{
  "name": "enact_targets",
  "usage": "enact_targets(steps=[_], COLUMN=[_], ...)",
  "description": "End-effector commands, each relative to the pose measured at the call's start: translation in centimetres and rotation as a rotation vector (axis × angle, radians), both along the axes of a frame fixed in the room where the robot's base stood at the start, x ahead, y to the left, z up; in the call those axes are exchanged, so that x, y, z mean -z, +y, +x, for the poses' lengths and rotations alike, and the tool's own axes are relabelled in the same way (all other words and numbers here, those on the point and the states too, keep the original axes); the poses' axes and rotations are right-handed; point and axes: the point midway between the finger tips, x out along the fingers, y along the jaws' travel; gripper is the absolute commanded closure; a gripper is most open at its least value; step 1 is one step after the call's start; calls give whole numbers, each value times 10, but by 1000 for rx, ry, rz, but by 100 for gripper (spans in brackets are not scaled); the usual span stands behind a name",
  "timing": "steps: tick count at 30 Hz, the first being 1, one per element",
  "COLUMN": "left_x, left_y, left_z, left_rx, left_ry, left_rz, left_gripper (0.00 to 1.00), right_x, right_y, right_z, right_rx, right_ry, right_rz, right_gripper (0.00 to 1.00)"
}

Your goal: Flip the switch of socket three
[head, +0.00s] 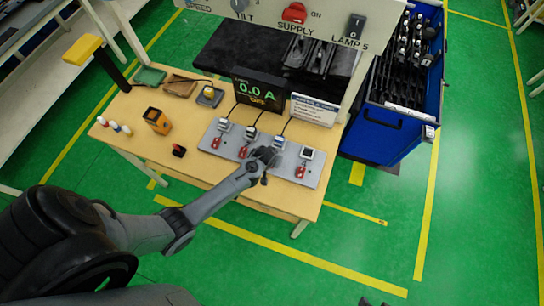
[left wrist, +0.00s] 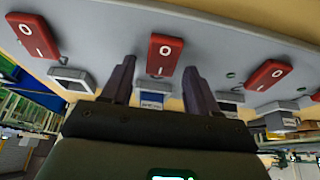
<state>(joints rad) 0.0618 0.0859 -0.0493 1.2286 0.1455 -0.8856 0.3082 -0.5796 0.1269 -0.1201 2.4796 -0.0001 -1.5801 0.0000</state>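A grey socket panel (head: 228,160) lies on the table, with a row of sockets and red rocker switches. Counting from the left, the third socket (head: 279,142) has its switch hidden behind my left gripper (head: 266,164) in the head view. In the left wrist view that red switch (left wrist: 162,55), marked 0 and I, shows between the open fingers of my left gripper (left wrist: 158,82). Whether a finger touches it is unclear. Neighbouring switches show at left (left wrist: 35,35) and right (left wrist: 267,75). Dark tips at the bottom edge (head: 374,302) may be my right gripper; its opening is unclear.
A display (head: 259,92) reads 0.0 A behind the panel, beside a sign (head: 314,109). Cables run to the first three sockets. An overhead board (head: 330,15) spans the back; a blue cabinet (head: 375,135) stands right.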

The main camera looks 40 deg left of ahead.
Motion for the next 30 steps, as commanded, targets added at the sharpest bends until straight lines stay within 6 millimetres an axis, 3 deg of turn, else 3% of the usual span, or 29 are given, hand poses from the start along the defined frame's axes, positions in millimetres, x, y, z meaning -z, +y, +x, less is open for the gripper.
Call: enact_targets(steps=[14, 30], left_x=[-10, -79], left_y=[-2, -13], left_z=[-4, -34], left_rx=[0, 1], left_ry=[0, -1], left_rz=[-1, 0], left_gripper=[40, 40], right_x=[-2, -3], right_y=[2, 2], right_z=[0, 0], right_rx=[6, 5], right_ry=[0, 0], right_rz=[9, 8], right_gripper=[57, 57])
